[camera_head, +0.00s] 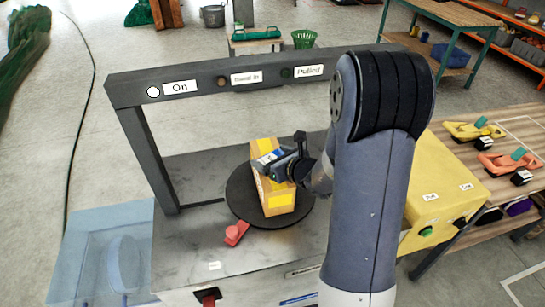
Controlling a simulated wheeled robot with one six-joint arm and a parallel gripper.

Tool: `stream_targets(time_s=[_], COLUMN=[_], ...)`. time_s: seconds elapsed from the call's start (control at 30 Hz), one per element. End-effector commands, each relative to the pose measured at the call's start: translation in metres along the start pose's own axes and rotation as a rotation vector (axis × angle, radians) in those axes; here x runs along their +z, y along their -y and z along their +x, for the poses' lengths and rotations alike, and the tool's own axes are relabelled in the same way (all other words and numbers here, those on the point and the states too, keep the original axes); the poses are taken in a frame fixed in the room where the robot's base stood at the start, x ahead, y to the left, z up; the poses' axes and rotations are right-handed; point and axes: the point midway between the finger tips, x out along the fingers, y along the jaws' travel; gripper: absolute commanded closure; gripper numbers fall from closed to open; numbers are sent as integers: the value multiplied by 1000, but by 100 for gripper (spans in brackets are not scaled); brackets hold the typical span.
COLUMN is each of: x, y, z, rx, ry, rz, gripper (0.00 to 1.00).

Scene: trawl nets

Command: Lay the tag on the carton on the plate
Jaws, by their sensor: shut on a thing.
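An orange-yellow carton (276,184) stands on the dark round plate (240,200) under a grey frame. A brighter yellow patch shows low on its near side. My gripper (271,168) is at the carton's upper part, reaching in from the right. It is shut on a small blue and white piece (268,157), which looks like the tag. The piece is over the carton's upper end; I cannot tell whether it touches the carton. My dark fingers hide part of the carton and of the piece.
The grey frame (130,91) spans the plate, with signs On, Pulled and one unclear. A red piece (235,232) lies at the plate's front edge. A yellow box (445,185) with buttons stands right. A bench (515,125) holds tools. A translucent blue sheet (85,225) is left.

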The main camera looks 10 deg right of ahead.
Motion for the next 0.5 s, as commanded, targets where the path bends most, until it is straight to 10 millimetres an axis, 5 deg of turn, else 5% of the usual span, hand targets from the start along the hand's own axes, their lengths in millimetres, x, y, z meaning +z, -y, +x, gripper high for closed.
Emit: stream_targets(time_s=[0.5], x=[-9], y=[0], z=[4], rx=[0], ry=[0], rz=[0], gripper=[36])
